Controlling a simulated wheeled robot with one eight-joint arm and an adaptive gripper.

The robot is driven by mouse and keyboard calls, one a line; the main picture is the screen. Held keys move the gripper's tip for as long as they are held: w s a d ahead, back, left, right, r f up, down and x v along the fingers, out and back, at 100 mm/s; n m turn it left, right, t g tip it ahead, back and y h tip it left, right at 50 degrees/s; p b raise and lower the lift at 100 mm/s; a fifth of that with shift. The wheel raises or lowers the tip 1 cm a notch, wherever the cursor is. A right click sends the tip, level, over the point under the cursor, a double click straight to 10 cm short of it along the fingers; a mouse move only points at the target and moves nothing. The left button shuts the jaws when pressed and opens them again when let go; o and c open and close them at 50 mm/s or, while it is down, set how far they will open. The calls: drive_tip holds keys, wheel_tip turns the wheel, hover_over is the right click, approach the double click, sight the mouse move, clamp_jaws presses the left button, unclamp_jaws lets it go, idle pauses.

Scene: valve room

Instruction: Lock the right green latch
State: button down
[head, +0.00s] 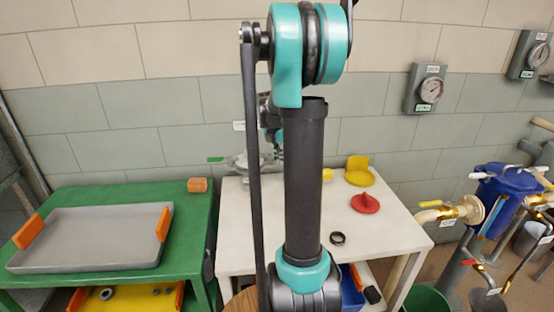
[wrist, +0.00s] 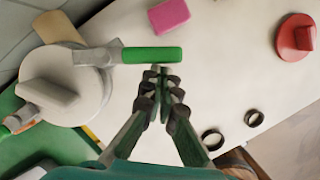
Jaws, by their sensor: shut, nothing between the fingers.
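A grey round housing (wrist: 65,85) with two green-handled latches fills the left of the wrist view. The right green latch (wrist: 152,54) points right from the housing's upper edge. The other green latch (wrist: 12,122) is at the lower left, partly cut off. My gripper (wrist: 158,72) is shut and empty, its fingertips just below the right latch's green handle in the picture; I cannot tell whether they touch. In the head view the housing (head: 240,162) is partly hidden by my arm, with one green handle (head: 216,159) at its left. The right latch is hidden there.
The white table (head: 390,240) holds a red piece (head: 366,204), a yellow piece (head: 359,172) and a black ring (head: 337,238). A pink block (wrist: 168,15) lies beyond the right latch. A green table (head: 190,235) with a grey tray (head: 90,209) stands left.

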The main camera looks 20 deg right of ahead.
drive_tip(key=shift+w+d, duration=0.3)
drive_tip(key=shift+d, duration=0.2)
drive_tip(key=shift+w+d, duration=0.25)
drive_tip(key=shift+d, duration=0.2)
drive_tip(key=shift+w+d, duration=0.6)
